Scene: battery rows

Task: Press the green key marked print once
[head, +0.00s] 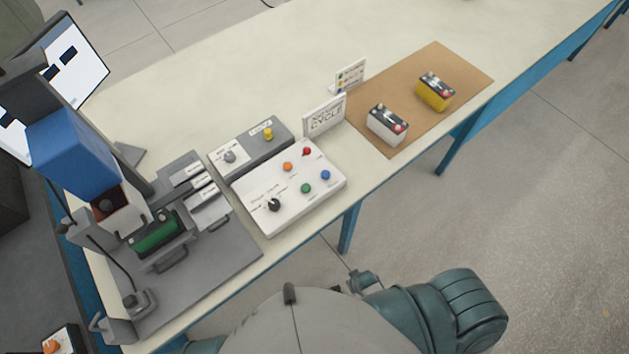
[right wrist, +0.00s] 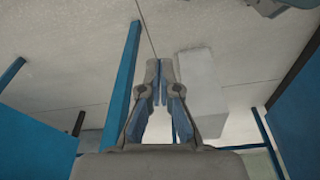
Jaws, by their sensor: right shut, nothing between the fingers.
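The green key (head: 306,188) is a small round button near the front right edge of a sloped white panel (head: 262,212) in the head view. The lettering by the keys is too small to read. A blue key (head: 325,175), a red key (head: 307,152), an orange key (head: 287,167) and a black knob (head: 274,205) share the panel. My right gripper (right wrist: 161,75) shows in the right wrist view, shut and empty, with floor and blue table legs beyond it, away from the panel. My left gripper is out of view.
A grey box with a yellow button (head: 268,134) stands behind the panel, near a small white sign (head: 324,117). A grey press-like machine (head: 160,225) is on the left. Two batteries, white (head: 387,126) and yellow (head: 435,92), stand on a brown mat (head: 437,55).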

